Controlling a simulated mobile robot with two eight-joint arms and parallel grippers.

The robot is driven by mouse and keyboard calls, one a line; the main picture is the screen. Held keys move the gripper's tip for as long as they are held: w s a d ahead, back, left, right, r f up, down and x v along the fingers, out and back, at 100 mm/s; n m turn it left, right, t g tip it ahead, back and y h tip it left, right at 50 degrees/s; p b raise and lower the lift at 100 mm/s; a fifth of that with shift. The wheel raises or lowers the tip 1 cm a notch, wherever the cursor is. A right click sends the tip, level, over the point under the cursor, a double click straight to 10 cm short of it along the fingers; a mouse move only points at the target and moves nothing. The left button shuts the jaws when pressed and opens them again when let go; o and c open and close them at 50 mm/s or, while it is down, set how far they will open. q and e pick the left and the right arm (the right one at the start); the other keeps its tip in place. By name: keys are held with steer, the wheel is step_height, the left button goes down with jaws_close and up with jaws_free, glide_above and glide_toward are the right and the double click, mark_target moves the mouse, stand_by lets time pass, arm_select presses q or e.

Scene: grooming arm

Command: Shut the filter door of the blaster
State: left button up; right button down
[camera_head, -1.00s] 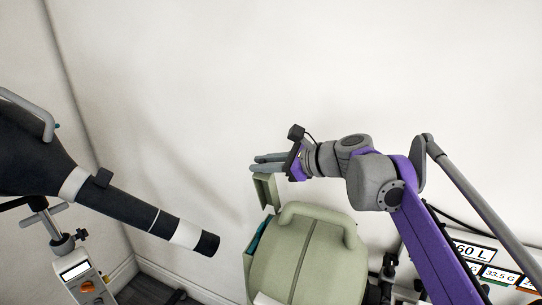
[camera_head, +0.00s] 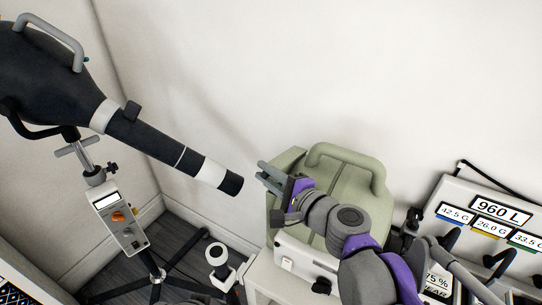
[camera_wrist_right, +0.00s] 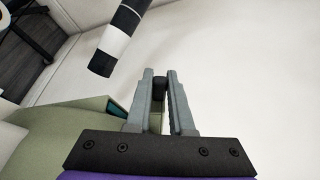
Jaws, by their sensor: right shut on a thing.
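The blaster (camera_head: 345,180) is a sage-green machine with a rounded top handle, standing at the lower middle of the head view. Its green filter door (camera_head: 287,160) shows at its left side, beside my right gripper (camera_head: 264,171). In the wrist view, the fingers of my right gripper (camera_wrist_right: 160,78) are shut on a small dark piece with green below it, which looks like part of the filter door (camera_wrist_right: 155,121). A teal strip (camera_wrist_right: 117,108) shows at the opening, so the door does not look fully shut. My right arm hides the blaster's near right side. My left gripper is not in view.
A black dryer (camera_head: 145,135) with white bands stands on a tripod at the left, its nozzle near my right gripper. A white control box (camera_head: 119,222) hangs on the stand. A panel with labels (camera_head: 500,209) is at the right. The wall behind is bare.

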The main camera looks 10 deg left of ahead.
steer(key=shift+s+a+f+b, duration=0.1)
steer(key=shift+s+f+b, duration=0.15)
steer(key=shift+f, duration=0.75)
steer(key=shift+s+a+f+b, duration=0.1)
steer(key=shift+f+b, duration=0.15)
steer(key=shift+f, duration=0.7)
steer(key=c, duration=0.8)
jaws_free()
steer(key=shift+w, duration=0.15)
steer(key=shift+d, duration=0.1)
steer(key=p+v, duration=0.1)
steer(key=v, duration=1)
